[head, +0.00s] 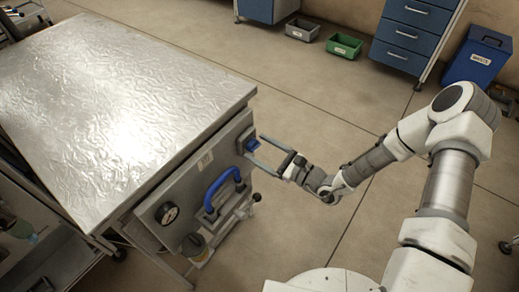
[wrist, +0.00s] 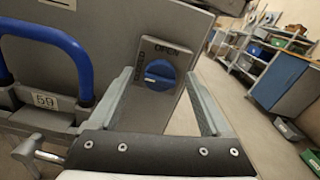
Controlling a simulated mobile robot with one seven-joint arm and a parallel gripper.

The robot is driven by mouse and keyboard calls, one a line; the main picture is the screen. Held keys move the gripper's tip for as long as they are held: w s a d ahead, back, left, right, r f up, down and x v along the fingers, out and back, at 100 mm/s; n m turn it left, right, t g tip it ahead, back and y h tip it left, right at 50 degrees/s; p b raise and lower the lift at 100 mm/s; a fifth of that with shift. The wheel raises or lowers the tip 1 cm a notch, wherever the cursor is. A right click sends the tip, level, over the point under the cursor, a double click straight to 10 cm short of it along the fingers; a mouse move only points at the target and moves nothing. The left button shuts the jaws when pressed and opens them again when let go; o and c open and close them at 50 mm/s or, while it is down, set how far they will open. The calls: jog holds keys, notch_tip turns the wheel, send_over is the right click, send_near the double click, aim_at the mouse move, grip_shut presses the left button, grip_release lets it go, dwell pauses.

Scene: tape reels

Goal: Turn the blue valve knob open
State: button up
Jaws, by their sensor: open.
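The blue valve knob (head: 251,145) is on the side panel of the metal-topped bench, near the corner. In the wrist view the round blue knob (wrist: 160,75) sits on a grey plate marked OPEN above and CLOSED at its left. A pale mark on the knob lies roughly level, toward the CLOSED side. My gripper (head: 258,150) is open and points straight at the knob. In the wrist view its two fingers (wrist: 158,84) stand left and right of the knob, with visible gaps. I cannot tell how far the fingertips are from the plate.
A blue handle (head: 213,192) stands out from the panel left of the knob, with a pressure gauge (head: 168,213) beyond it. A label reading 59 (wrist: 45,101) is below the handle. Green (head: 344,46) and grey bins lie on the far floor. The floor around my arm is clear.

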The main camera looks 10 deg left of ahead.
jog(key=shift+a, duration=0.2)
grip_shut()
dwell(0.4)
